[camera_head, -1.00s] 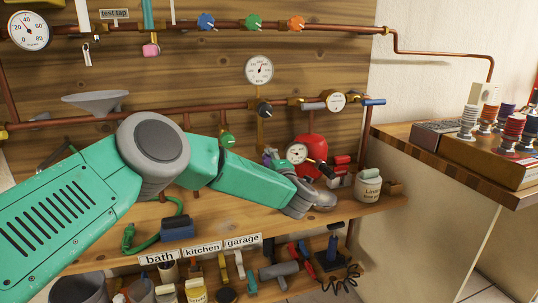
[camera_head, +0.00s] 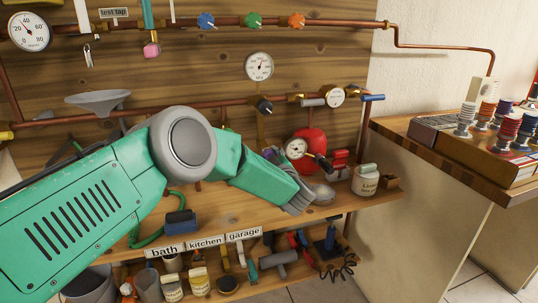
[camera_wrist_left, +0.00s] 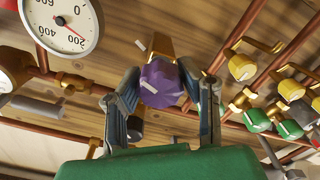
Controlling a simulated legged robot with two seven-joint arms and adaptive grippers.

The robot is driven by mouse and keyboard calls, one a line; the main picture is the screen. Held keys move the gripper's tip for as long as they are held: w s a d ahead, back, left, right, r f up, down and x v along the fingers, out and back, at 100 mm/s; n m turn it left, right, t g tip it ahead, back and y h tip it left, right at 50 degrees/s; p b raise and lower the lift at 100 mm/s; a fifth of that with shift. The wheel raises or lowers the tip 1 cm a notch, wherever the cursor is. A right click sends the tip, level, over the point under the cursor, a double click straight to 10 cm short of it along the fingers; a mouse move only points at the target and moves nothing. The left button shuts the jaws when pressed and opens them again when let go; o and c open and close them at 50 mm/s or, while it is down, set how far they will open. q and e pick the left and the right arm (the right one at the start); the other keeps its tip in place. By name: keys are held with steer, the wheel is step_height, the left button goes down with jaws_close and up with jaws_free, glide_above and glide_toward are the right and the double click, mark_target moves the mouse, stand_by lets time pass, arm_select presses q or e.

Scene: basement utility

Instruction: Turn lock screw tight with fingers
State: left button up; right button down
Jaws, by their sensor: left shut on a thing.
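In the left wrist view a purple faceted knob (camera_wrist_left: 163,84), which looks like the lock screw, has a small white mark on its face. My left gripper (camera_wrist_left: 168,92) has one finger on either side of it and is shut on it. A brass-coloured piece shows behind the knob. In the head view only a small bit of the purple knob (camera_head: 269,154) shows above my green left forearm. My left gripper's fingers are mostly hidden there behind the forearm and wrist. My right gripper is not in view.
A red tank (camera_head: 312,145) and a small gauge (camera_head: 296,148) are close to the right of the knob. Copper pipes with valves and gauges cross the wooden wall. A white pot (camera_head: 366,180) stands on the shelf. Another bench (camera_head: 440,165) stands at the right.

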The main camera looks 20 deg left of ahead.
arm_select(q)
steer(key=shift+s+d+f+m, duration=0.15)
steer(key=shift+d+f+m, duration=0.1)
steer(key=shift+f+m, duration=0.35)
steer(key=shift+m, duration=0.3)
steer(key=o, duration=1)
steer(key=shift+o, duration=1)
steer(key=shift+r, duration=0.25)
steer(key=shift+r, duration=0.1)
